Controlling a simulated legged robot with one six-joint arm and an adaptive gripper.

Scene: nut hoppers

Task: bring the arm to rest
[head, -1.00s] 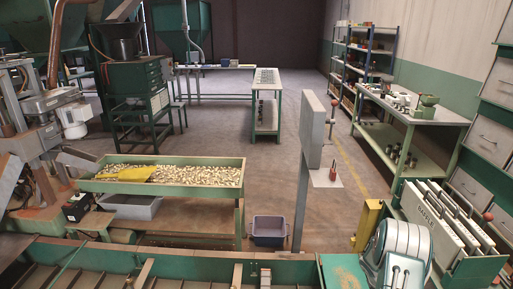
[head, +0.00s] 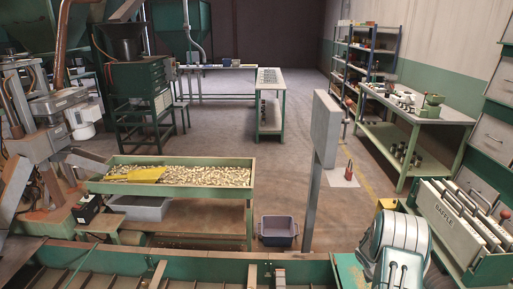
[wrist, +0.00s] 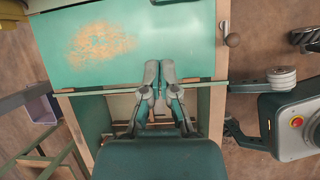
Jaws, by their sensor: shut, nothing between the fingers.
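My gripper (wrist: 160,72) shows in the wrist view with its two fingers together and nothing between them. Its fingertips lie in front of the lower edge of a green panel (wrist: 125,45) with a worn brown patch; I cannot tell how far apart they are. Below the panel edge, a wood-framed opening (wrist: 92,118) is partly hidden by my gripper body.
A green-framed tray of nuts (head: 250,178) with a yellow scoop (head: 136,175) stands at left. A post with a grey panel (head: 325,128), a bin (head: 278,231) and a BAFFLE box (head: 447,212) stand nearby. Floor is open behind the bin.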

